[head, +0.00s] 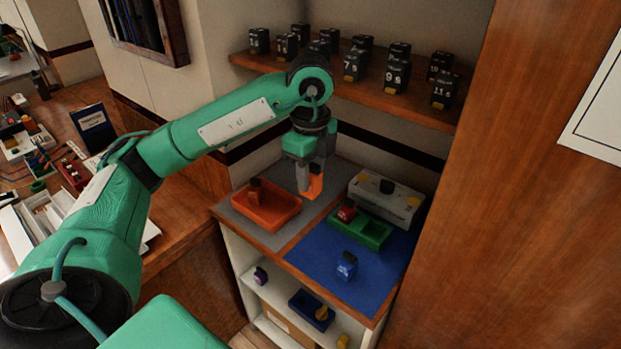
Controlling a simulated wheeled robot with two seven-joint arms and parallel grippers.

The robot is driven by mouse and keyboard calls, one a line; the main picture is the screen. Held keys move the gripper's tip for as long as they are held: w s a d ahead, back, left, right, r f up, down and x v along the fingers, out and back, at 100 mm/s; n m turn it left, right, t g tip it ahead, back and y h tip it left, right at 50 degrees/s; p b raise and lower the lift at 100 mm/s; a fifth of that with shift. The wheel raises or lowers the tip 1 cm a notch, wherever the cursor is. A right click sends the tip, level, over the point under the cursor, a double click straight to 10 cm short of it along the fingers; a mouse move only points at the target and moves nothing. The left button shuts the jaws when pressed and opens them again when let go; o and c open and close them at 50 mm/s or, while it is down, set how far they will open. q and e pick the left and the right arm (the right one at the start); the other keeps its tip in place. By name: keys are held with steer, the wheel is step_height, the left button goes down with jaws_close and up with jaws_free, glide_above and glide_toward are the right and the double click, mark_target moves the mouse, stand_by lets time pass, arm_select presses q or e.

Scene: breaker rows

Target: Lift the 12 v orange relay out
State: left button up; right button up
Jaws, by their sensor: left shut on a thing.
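My left gripper (305,180) reaches in over the small cabinet top and is shut on an orange relay (315,185). The gripper points down, and the relay shows between and beside its fingers. The relay appears above the right end of an orange tray (268,222); I cannot tell how high it is held. A dark block (254,187) stands in or behind that tray's back left. Any label on the orange relay is too small to read. My right gripper does not show.
A green tray (372,236) with a red relay (346,213) sits right, before a grey box (405,203). A blue relay (346,266) stands on the blue mat (305,262). A wall shelf (400,101) with several black numbered relays hangs behind my arm. Tall wooden panel at right.

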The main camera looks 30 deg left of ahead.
arm_select(q)
steer(key=shift+r+p, duration=0.5)
steer(key=shift+r, duration=0.2)
steer(key=shift+r+p, duration=0.4)
steer(key=shift+r, duration=0.1)
steer(key=shift+r+p, duration=0.45)
steer(key=shift+r, duration=0.05)
steer(key=shift+r+p, duration=0.75)
steer(key=shift+r, duration=0.05)
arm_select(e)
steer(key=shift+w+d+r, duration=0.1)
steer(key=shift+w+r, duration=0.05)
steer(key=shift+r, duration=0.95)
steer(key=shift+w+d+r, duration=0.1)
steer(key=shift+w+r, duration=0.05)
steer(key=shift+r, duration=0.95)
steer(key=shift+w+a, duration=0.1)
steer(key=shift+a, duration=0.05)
